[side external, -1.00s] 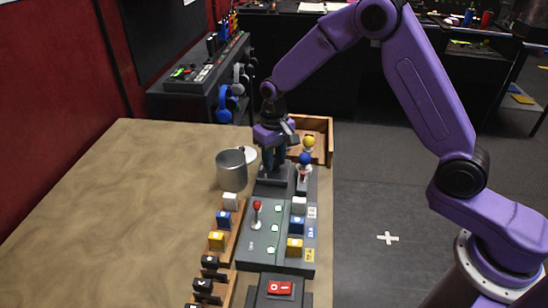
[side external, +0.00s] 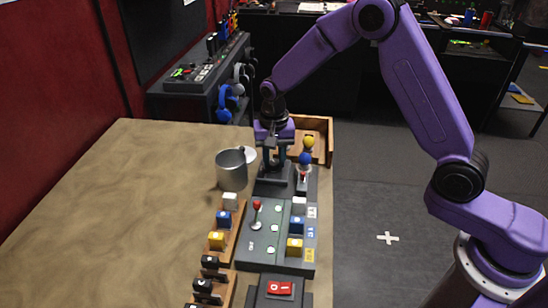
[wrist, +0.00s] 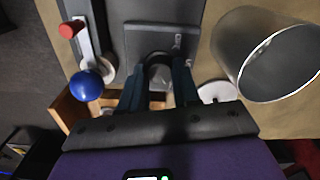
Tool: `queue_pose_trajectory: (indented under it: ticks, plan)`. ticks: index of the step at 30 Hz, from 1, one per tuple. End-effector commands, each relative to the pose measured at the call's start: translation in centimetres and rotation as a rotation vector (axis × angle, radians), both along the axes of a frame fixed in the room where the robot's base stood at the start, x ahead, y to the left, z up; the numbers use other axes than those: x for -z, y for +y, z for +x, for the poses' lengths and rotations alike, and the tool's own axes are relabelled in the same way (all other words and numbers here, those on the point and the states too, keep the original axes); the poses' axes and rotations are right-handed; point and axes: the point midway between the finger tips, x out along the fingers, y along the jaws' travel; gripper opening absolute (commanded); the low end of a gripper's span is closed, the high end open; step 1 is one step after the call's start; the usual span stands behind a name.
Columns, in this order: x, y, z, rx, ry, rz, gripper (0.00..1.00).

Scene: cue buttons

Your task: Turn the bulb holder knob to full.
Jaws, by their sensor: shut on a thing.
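The bulb holder appears as a dark grey block (side external: 272,184) under my gripper in the side view; its plate (wrist: 155,40) also shows in the wrist view. Between my fingers is a dark, rounded knob with a pale grey part (wrist: 160,76), mostly hidden by the fingers. My gripper (side external: 274,165) points down onto the block, its fingers closed on either side of the knob. In the wrist view the two fingers of my gripper (wrist: 158,92) flank it. The knob's marked setting cannot be read.
A metal mug (side external: 231,172) stands close left, beside a white disc (side external: 248,155). A blue-ball stand (side external: 305,159) is close right, before a wooden box (side external: 323,128). A panel with a red joystick (side external: 256,207) and buttons lies in front. The table's left side is clear.

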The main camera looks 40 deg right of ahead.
Motion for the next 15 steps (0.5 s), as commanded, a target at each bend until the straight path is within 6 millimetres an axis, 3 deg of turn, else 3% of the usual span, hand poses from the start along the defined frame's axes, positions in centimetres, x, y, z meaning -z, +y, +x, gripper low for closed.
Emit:
queue_pose_trajectory:
  ticks: [11, 12, 14, 15]
  plan:
    - [-0.13, 0.0, 0.09, 0.009, -0.003, 0.002, 0.01]
    - [-0.13, 0.0, 0.1, 0.009, -0.003, 0.002, 0.38]
    - [-0.12, 0.0, 0.1, 0.008, -0.003, 0.002, 0.57]
    - [-0.11, -0.01, 0.09, 0.008, -0.002, 0.002, 0.57]
